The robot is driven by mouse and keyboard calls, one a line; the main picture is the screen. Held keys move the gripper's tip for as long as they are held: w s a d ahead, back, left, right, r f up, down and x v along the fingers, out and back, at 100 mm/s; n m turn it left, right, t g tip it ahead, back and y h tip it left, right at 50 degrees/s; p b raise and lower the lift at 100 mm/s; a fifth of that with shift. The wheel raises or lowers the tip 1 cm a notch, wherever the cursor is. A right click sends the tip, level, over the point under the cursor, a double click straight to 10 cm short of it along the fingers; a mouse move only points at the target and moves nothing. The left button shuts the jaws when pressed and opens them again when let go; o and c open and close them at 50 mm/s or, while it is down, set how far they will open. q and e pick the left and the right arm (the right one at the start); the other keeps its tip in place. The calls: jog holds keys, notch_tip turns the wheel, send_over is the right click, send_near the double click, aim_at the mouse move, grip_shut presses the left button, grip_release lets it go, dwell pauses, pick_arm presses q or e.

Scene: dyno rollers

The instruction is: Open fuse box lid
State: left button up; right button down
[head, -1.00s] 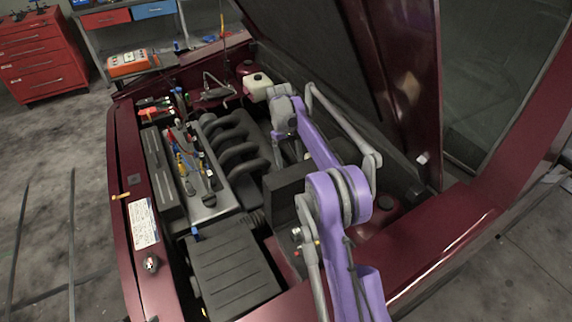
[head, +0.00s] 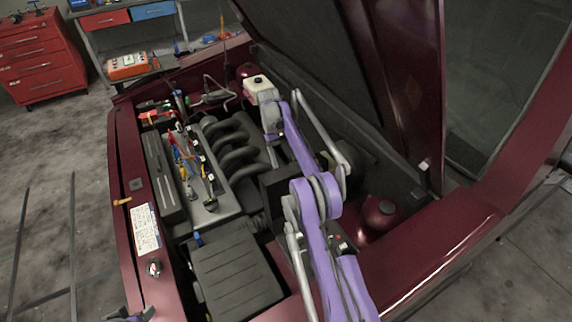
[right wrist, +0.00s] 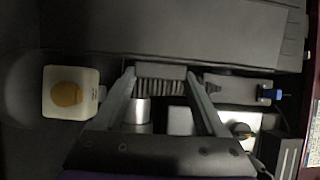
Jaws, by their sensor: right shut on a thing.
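My right arm reaches over the engine bay in the head view, and its forearm hides part of a dark box (head: 273,186). I cannot be sure which dark box is the fuse box. In the right wrist view my right gripper (right wrist: 161,76) has its two fingers on either side of a grey ribbed piece (right wrist: 160,73). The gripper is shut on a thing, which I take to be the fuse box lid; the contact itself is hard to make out. A small part of my left gripper (head: 132,315) shows at the head view's bottom edge.
A large black ribbed cover (head: 235,275) lies near the front. The engine (head: 205,170) with loose tools is left of my arm. A white reservoir (head: 258,86) stands at the back. The raised hood (head: 330,70) overhangs the bay; a red tool chest (head: 42,60) stands behind.

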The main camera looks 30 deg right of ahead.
jog(key=shift+s+f, duration=0.1)
jog(key=shift+c, duration=0.3)
grip_release()
jog(key=shift+o, duration=0.3)
